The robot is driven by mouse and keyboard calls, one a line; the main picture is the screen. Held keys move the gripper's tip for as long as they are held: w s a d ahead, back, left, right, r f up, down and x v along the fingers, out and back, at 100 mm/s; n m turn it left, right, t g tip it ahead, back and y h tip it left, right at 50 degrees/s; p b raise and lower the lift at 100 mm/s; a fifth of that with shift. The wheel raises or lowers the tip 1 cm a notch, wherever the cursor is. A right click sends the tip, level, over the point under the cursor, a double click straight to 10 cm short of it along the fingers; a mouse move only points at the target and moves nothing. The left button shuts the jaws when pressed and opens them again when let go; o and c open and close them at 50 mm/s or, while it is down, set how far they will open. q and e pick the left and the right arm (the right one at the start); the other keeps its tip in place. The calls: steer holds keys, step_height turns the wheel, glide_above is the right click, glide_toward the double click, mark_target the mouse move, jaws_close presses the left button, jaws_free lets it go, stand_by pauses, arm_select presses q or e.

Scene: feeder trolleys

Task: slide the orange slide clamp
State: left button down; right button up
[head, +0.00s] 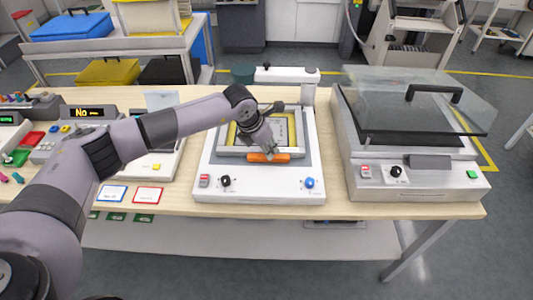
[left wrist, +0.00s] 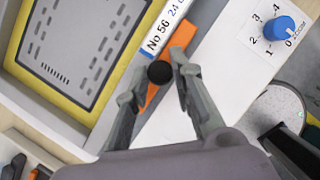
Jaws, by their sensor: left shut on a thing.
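The orange slide clamp (head: 255,157) is a short bar across the front edge of the framed plate on the white machine (head: 266,190). It also shows in the left wrist view (left wrist: 183,36), beside a white label reading "No 56". My left gripper (head: 270,152) reaches down onto the middle of the clamp. In the left wrist view my left gripper (left wrist: 160,70) has its fingers on either side of a round black knob (left wrist: 160,73) on the clamp, shut on it. The fingers hide part of the orange bar. My right gripper is not in view.
The white machine has a black knob (head: 226,181) and a blue dial (head: 309,183) on its front. A white overhead arm (head: 285,75) stands behind the plate. A machine with a clear raised lid (head: 420,97) stands to the right. Cards (head: 147,195) lie at the table's front left.

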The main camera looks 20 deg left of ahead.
arm_select(q)
steer(key=c, duration=1.4)
jaws_free()
steer(key=shift+r, duration=0.1)
steer(key=v, duration=1.2)
